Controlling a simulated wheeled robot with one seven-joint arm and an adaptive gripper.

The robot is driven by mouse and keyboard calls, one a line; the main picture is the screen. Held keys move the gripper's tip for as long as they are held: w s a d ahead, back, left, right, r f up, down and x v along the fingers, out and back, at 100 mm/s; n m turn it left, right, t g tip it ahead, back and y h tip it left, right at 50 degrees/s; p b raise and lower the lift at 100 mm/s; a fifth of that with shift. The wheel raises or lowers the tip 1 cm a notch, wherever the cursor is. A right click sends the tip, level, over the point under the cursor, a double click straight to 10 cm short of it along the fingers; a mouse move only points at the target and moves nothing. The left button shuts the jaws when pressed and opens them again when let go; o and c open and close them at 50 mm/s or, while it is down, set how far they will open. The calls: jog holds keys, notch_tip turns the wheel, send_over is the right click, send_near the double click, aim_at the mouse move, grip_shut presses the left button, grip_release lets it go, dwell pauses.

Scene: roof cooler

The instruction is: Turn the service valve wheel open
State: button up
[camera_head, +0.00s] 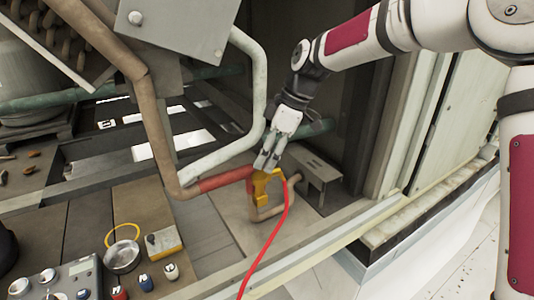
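A yellow fitting (266,185), probably the service valve, sits low inside the open cabinet at the end of a red-coloured pipe section (222,180). I cannot make out a separate wheel on it. My gripper (265,162) reaches down from the upper right, with its fingertips just above the yellow fitting. Whether they touch it is not clear. The fingers look close together, and I cannot tell if they are shut or what is between them. The gripper partly hides the top of the valve area.
A red hose (268,240) runs down from the valve area. A pale bent pipe (225,152) passes left of my gripper, and a grey bracket (312,180) stands at right. A gauge box (62,281), metal cup (122,258) and yellow block (164,243) sit at lower left.

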jog(key=v, duration=1.2)
dwell(0.3)
